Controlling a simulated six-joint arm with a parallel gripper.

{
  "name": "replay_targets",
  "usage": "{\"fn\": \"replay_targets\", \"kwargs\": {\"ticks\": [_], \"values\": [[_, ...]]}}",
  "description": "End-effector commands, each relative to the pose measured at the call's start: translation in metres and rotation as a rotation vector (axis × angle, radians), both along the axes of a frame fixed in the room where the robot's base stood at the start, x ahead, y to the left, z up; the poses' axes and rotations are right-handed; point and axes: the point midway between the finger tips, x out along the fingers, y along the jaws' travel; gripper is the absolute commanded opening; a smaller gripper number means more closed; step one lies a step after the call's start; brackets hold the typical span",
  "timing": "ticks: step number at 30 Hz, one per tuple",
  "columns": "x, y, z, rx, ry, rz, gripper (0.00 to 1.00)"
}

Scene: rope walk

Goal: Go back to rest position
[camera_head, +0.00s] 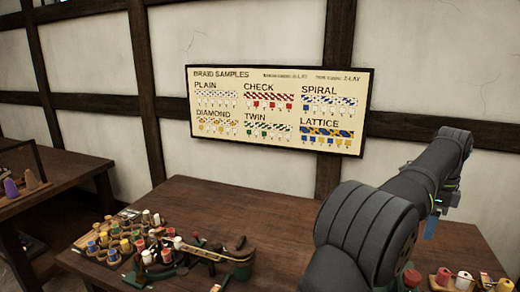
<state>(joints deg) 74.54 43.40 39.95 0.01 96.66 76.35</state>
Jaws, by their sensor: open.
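My arm reaches in from the lower right, over the right side of the wooden table (190,192). My gripper (432,226) shows only in part behind the arm, below the wrist, with a bluish piece pointing down. It is open, and I see nothing held in it. It is above the table, clear of the things on it. Its fingertips are too small and hidden to make out well.
A wooden rack of colored spools (112,246) and a curved wooden device (222,250) stand at the table's front left. More spools (463,280) sit at the lower right. A braid sample board (277,109) hangs on the wall. The table's middle is clear.

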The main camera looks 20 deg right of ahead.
Motion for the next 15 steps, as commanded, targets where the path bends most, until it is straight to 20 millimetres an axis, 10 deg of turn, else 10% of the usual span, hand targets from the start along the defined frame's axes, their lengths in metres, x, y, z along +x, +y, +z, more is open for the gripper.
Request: {"fn": "replay_targets", "kwargs": {"ticks": [15], "values": [[0.0,0.001,-0.094,0.003,0.001,0.0,0.67]]}}
